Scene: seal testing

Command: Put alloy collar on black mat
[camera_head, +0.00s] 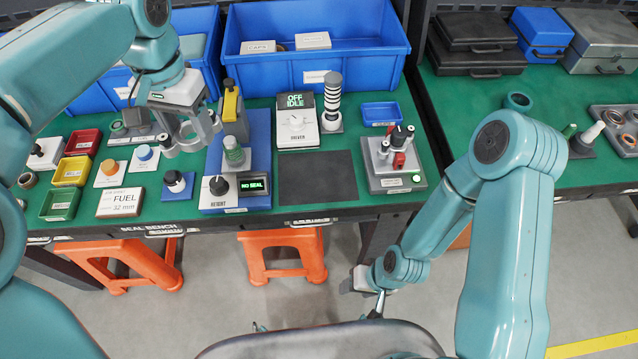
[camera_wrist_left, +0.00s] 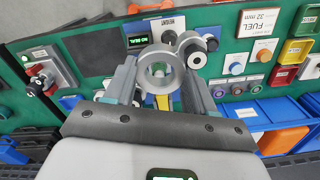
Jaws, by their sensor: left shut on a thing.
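The alloy collar is a thick grey ring (camera_wrist_left: 160,73); in the head view it shows at the left gripper's tips (camera_head: 187,132). My left gripper (camera_wrist_left: 158,80) is shut on it and holds it above the left part of the bench, left of the green-topped cylinder. It also shows in the head view (camera_head: 190,128). The black mat (camera_head: 316,176) is a flat, empty dark rectangle right of the NO SEAL device; it also shows in the left wrist view (camera_wrist_left: 92,48). My right gripper (camera_head: 366,281) hangs below the bench's front edge, its fingers mostly hidden.
The height gauge with the NO SEAL display (camera_head: 236,187) stands left of the mat. The driver unit (camera_head: 297,128) is behind it, and a grey fixture with a red part (camera_head: 394,165) is to its right. Blue bins (camera_head: 312,45) line the back.

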